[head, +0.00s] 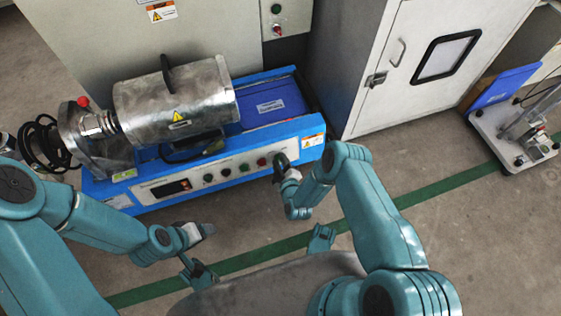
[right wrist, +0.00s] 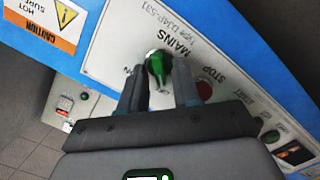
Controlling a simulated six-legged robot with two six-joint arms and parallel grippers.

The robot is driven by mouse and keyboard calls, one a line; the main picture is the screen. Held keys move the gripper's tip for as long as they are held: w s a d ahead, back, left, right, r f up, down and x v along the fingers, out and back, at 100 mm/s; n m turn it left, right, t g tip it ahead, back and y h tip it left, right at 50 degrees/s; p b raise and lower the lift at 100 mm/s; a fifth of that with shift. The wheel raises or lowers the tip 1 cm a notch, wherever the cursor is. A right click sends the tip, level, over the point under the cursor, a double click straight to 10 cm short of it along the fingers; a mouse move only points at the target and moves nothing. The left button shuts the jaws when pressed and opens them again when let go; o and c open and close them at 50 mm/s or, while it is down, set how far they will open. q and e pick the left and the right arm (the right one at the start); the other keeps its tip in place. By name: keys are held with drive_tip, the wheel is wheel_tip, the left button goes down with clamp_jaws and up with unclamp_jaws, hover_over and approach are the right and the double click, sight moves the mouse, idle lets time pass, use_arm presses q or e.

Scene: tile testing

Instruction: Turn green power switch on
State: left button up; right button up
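The green power switch (right wrist: 158,66) is a round green knob with a raised grip, under the label MAINS on the white front panel. In the head view, my right gripper (head: 281,165) is at the right end of that panel and largely covers the switch. In the right wrist view, the two dark fingers of my right gripper (right wrist: 161,72) stand on either side of the knob, close to it. A gap shows between them below the knob, so they look open around it. My left gripper (head: 203,231) hangs over the floor in front of the machine, apart from it; its fingers are too small to read.
A red stop button (right wrist: 204,90) sits close beside the right finger. The blue machine (head: 150,206) carries a metal cylinder (head: 190,92) on top. A grey-white cabinet (head: 385,115) stands close at right. The floor in front, with a green line (head: 445,185), is clear.

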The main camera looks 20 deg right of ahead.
drive_tip(key=shift+m, duration=0.3)
drive_tip(key=m, duration=0.5)
drive_tip(key=m+y, duration=0.1)
drive_tip(key=m, duration=0.4)
drive_tip(key=m+y, duration=0.1)
drive_tip(key=m, duration=0.5)
drive_tip(key=shift+d, duration=0.4)
drive_tip(key=shift+w, duration=0.1)
idle(0.3)
drive_tip(key=o, duration=0.7)
drive_tip(key=shift+s, duration=0.2)
